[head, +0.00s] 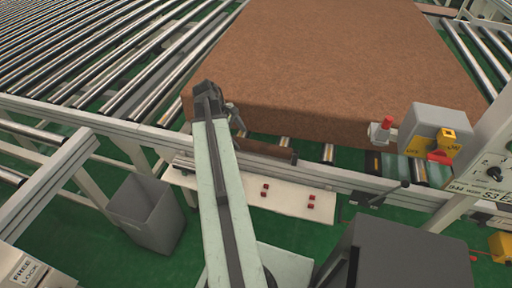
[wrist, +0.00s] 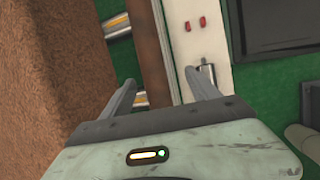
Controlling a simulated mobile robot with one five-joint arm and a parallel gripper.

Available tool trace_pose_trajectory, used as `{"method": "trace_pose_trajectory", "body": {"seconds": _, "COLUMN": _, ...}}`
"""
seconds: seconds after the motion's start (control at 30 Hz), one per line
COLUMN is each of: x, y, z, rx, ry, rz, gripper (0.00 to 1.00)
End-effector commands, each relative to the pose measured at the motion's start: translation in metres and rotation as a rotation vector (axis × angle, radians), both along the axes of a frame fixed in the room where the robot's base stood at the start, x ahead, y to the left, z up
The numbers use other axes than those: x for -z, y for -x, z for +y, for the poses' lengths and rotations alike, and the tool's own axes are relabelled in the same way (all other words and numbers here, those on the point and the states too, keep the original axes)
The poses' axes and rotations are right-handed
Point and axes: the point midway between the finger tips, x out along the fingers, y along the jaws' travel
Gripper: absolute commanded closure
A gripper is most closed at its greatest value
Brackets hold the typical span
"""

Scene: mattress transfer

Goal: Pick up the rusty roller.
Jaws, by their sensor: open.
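The rusty roller (head: 266,151) is a dark brown bar just below the mattress's near edge in the head view, partly hidden by my arm at its left. In the wrist view the rusty roller (wrist: 150,48) runs from the top edge down between my fingers. My gripper (head: 236,116) is by the mattress edge, near the roller's left end; the arm hides part of it. In the wrist view my gripper (wrist: 165,82) is open, one finger on each side of the roller. I cannot tell its height above the roller.
A large brown mattress (head: 330,60) lies on the conveyor, close to my gripper's left in the wrist view (wrist: 45,70). A white panel (head: 240,190) with red blocks is in front. A grey bin (head: 150,215) stands left; a grey box (head: 436,122) stands right.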

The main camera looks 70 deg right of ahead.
Motion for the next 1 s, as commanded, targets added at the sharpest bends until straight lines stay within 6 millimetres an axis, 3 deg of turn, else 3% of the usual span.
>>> {"method": "trace_pose_trajectory", "body": {"seconds": 0.03, "x": 0.000, "y": 0.013, "z": -0.008, "rx": 0.005, "ry": -0.004, "rz": 0.011, "gripper": 0.30}}
{"method": "trace_pose_trajectory", "body": {"seconds": 0.13, "x": -0.001, "y": 0.025, "z": -0.013, "rx": 0.002, "ry": -0.007, "rz": 0.025, "gripper": 0.30}}
{"method": "trace_pose_trajectory", "body": {"seconds": 0.27, "x": 0.004, "y": 0.027, "z": -0.014, "rx": 0.001, "ry": -0.008, "rz": 0.026, "gripper": 0.30}}
{"method": "trace_pose_trajectory", "body": {"seconds": 0.43, "x": 0.025, "y": 0.033, "z": -0.017, "rx": 0.001, "ry": -0.008, "rz": 0.025, "gripper": 0.30}}
{"method": "trace_pose_trajectory", "body": {"seconds": 0.63, "x": 0.028, "y": 0.036, "z": -0.019, "rx": 0.000, "ry": -0.008, "rz": 0.024, "gripper": 0.30}}
{"method": "trace_pose_trajectory", "body": {"seconds": 0.9, "x": 0.069, "y": 0.053, "z": -0.031, "rx": 0.000, "ry": -0.007, "rz": 0.023, "gripper": 0.30}}
{"method": "trace_pose_trajectory", "body": {"seconds": 1.0, "x": 0.070, "y": 0.056, "z": -0.032, "rx": -0.001, "ry": -0.007, "rz": 0.023, "gripper": 0.30}}
